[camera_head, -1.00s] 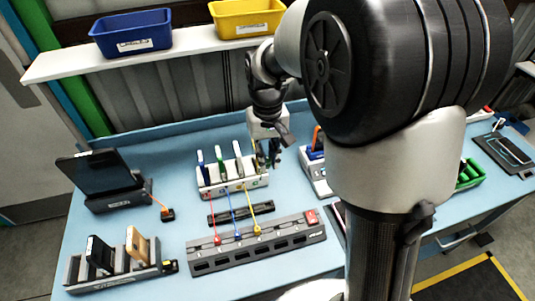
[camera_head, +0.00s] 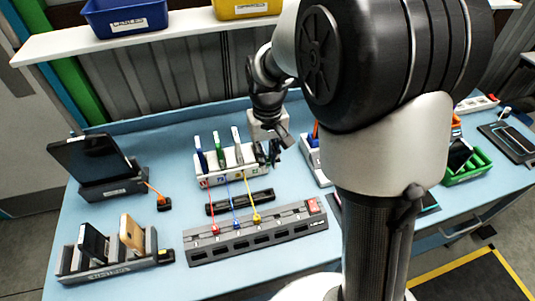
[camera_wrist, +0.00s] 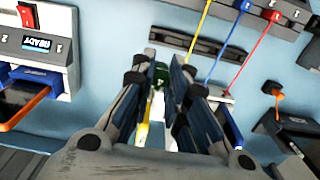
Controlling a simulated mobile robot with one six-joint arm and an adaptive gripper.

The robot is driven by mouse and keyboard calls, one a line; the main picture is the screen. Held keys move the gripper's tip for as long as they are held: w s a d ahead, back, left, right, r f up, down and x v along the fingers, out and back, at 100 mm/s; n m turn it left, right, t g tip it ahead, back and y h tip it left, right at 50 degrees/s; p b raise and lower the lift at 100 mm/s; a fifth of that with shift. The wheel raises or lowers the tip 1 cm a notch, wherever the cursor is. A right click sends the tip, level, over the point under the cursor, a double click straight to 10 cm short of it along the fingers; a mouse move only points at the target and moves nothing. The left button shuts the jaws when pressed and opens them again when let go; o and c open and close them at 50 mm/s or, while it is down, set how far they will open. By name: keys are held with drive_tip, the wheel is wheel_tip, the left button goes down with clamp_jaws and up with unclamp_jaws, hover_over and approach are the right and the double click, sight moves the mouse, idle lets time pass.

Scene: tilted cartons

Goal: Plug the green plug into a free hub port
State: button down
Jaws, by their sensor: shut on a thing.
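The hub (camera_head: 258,240) is a long grey strip on the blue bench. Red, blue and yellow plugs (camera_head: 257,218) sit in its left and middle part, and its right part, near the red switch (camera_head: 314,206), shows no plugs. My gripper (camera_head: 268,154) is low at the right end of the white rack (camera_head: 214,179). In the wrist view, my gripper (camera_wrist: 162,75) is shut on a small green piece, seemingly the green plug (camera_wrist: 160,76), mostly hidden between the fingers. The head view does not show the plug. The hub also shows at the top right of the wrist view (camera_wrist: 290,12).
A dark bar (camera_head: 240,202) lies between rack and hub, with thin cables crossing it. A phone stand (camera_head: 115,262) is at front left, a tablet dock (camera_head: 108,190) behind it. A white charger unit (camera_wrist: 45,45) is near the gripper's other side. A green tray (camera_head: 466,175) is far right.

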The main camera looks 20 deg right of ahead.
sight(268, 166)
drive_tip(key=shift+f+b, duration=1.75)
drive_tip(key=shift+f, duration=1.15)
drive_tip(key=shift+s, duration=0.15)
drive_tip(key=s, duration=0.9)
drive_tip(key=shift+s+b, duration=0.15)
drive_tip(key=shift+b, duration=0.15)
drive_tip(key=shift+f+b, duration=1.8)
drive_tip(key=shift+f, duration=0.75)
drive_tip(key=shift+f+b, duration=0.45)
drive_tip(key=shift+f, duration=0.2)
drive_tip(key=c, duration=1.5)
unclamp_jaws()
